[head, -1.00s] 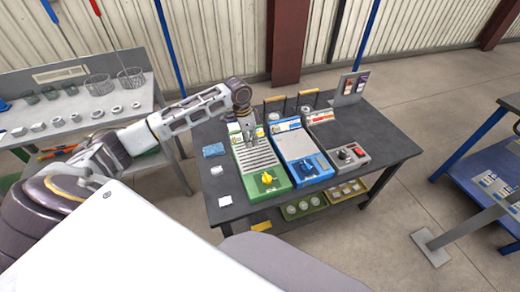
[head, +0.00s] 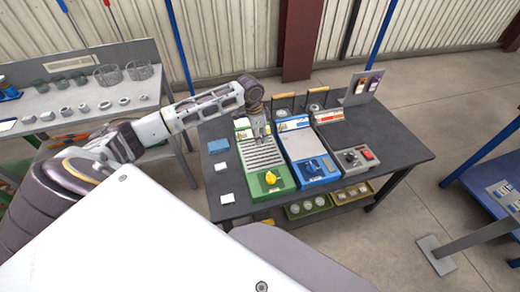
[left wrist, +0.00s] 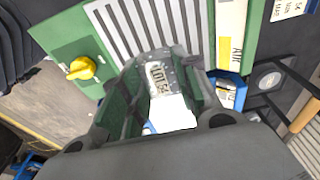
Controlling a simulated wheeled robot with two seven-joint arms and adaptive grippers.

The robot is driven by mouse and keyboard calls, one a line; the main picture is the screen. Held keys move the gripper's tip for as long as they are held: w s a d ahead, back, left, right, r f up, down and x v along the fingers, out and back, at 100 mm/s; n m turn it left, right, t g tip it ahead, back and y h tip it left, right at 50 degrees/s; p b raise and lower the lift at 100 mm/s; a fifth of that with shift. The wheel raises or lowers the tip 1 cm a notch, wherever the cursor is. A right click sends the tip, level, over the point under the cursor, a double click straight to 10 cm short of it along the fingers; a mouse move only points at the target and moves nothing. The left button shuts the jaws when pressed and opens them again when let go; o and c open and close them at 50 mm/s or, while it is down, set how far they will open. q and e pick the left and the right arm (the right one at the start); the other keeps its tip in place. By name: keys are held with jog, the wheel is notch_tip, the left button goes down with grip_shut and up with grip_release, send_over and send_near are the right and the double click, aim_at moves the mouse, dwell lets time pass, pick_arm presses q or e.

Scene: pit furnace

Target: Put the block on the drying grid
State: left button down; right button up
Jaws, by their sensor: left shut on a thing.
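The drying grid (head: 266,158) is the slatted light top of a green unit with a yellow knob, on the dark table. It also shows in the left wrist view (left wrist: 130,30), just beyond the fingers. My left gripper (head: 261,134) is over the grid's far part. In the left wrist view its green-lined fingers (left wrist: 152,105) are shut on the block (left wrist: 160,78), a grey piece with dark lettering and a bright white part. The fingers hide its sides. I cannot tell whether the block touches the grid. My right gripper is in neither view.
A blue unit (head: 310,166) and a grey unit (head: 350,157) with a red switch stand right of the green one. A blue pad (head: 218,145) and white pieces (head: 227,198) lie to its left. The table's front right is clear.

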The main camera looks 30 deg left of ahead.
aim_at(261, 153)
pick_arm(q)
notch_tip(261, 153, down, 2)
jog(key=shift+f, duration=0.75)
notch_tip(261, 153, down, 3)
jog(key=shift+f, duration=0.65)
jog(key=c, duration=1.1)
grip_release()
jog(key=shift+c, duration=0.2)
jog(key=shift+o, duration=0.3)
jog(key=r, duration=0.7)
jog(key=s+a+r, duration=0.1)
jog(key=r, duration=0.2)
jog(key=shift+s+r, duration=0.1)
jog(key=shift+r, duration=0.2)
jog(key=shift+s+r, duration=0.1)
jog(key=shift+r, duration=0.6)
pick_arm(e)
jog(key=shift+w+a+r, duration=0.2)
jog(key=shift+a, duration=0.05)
